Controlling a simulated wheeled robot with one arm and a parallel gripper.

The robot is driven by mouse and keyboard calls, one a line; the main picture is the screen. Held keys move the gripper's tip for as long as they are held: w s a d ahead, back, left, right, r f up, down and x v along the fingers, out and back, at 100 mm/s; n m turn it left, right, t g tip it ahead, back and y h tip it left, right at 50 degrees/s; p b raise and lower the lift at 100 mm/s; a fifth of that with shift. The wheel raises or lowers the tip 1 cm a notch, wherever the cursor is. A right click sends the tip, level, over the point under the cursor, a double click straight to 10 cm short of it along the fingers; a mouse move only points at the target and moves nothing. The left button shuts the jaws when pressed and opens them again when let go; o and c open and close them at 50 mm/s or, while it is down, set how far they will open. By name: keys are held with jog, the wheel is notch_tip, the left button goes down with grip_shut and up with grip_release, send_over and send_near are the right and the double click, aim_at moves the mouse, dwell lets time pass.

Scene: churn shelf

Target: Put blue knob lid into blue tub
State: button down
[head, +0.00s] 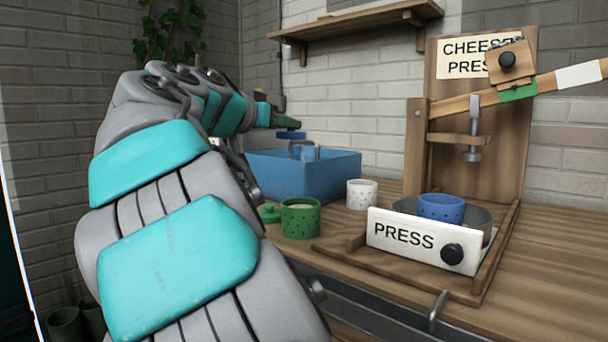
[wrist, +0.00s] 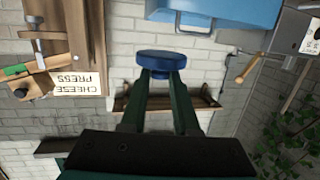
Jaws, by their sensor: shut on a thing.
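The blue knob lid (head: 291,135) is held in my gripper (head: 284,123), over the blue tub. In the wrist view the lid (wrist: 161,58) sits at the tips of the two dark green fingers (wrist: 160,76), which are shut on its knob. The blue tub (head: 318,178) is a rectangular basin on the wooden counter, beyond my arm. Its left end is hidden by my arm and its inside is mostly out of sight. The tub also shows at the top of the upside-down wrist view (wrist: 225,12). The lid is apart from the tub's rim.
A green cup (head: 299,220), a green lid (head: 268,213) and a white cup (head: 361,194) stand in front of the tub. The cheese press (head: 480,140), with a blue cup (head: 441,208) in its pan, stands to the right. A wall shelf (head: 355,21) hangs above.

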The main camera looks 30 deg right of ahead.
jog(key=w+d+f+p, duration=0.1)
jog(key=w+d+f, duration=0.1)
jog(key=w, duration=0.5)
jog(key=w+d+f+p, duration=0.1)
jog(key=w+d+f, duration=0.1)
jog(key=w, duration=0.6)
jog(key=shift+f, duration=0.55)
jog(key=shift+d, duration=0.1)
jog(key=shift+f, duration=0.3)
jog(key=shift+f+b, duration=0.1)
jog(key=shift+b, duration=0.25)
jog(key=c, duration=0.7)
grip_release()
jog(key=shift+o, duration=0.2)
jog(key=shift+r, duration=0.2)
